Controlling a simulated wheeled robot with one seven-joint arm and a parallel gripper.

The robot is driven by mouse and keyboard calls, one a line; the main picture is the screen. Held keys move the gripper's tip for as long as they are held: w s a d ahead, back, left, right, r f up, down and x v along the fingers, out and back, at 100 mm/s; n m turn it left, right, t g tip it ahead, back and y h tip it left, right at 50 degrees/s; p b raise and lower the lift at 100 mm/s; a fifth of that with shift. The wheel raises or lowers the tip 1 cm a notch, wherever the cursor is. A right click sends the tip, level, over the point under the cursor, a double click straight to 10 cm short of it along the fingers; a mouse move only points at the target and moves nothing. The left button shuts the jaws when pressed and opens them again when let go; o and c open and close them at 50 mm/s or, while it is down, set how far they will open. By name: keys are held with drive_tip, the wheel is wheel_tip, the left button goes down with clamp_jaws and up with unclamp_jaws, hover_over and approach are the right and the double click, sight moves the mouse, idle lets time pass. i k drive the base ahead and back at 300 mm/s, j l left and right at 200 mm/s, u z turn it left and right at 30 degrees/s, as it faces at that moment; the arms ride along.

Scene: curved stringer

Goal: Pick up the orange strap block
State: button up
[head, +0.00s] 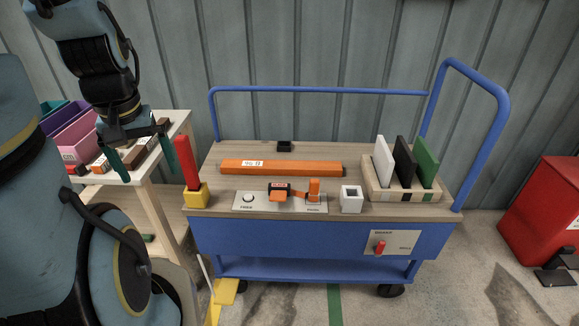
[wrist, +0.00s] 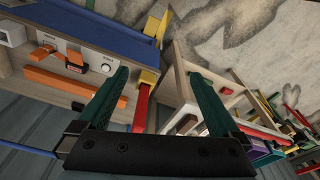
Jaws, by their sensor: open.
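A small orange block with a dark part (head: 279,191) lies on a pale plate on the cart top; it also shows in the wrist view (wrist: 75,60). A second small orange piece (head: 314,187) stands at the plate's right end, and a long orange bar (head: 270,166) with a white label lies behind the plate. I cannot tell for sure which is the strap block; the dark-and-orange one looks likeliest. My gripper (head: 145,160) is at the left, over the side table, apart from all of these. Its teal fingers (wrist: 157,78) are wide apart with nothing held.
A red upright piece in a yellow holder (head: 196,195) stands at the cart's left edge. A white open box (head: 351,199) and a rack with white, black and green panels (head: 407,192) are at right. Blue rails (head: 320,91) edge the cart. Bins crowd the side table (head: 178,125).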

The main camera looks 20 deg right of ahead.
sight(314, 183)
drive_tip(key=i+j+z, duration=0.2)
drive_tip(key=z, duration=0.15)
drive_tip(key=i+j+z, duration=0.1)
drive_tip(key=z, duration=0.25)
drive_tip(key=i+j+z, duration=0.1)
drive_tip(key=j+z, duration=0.3)
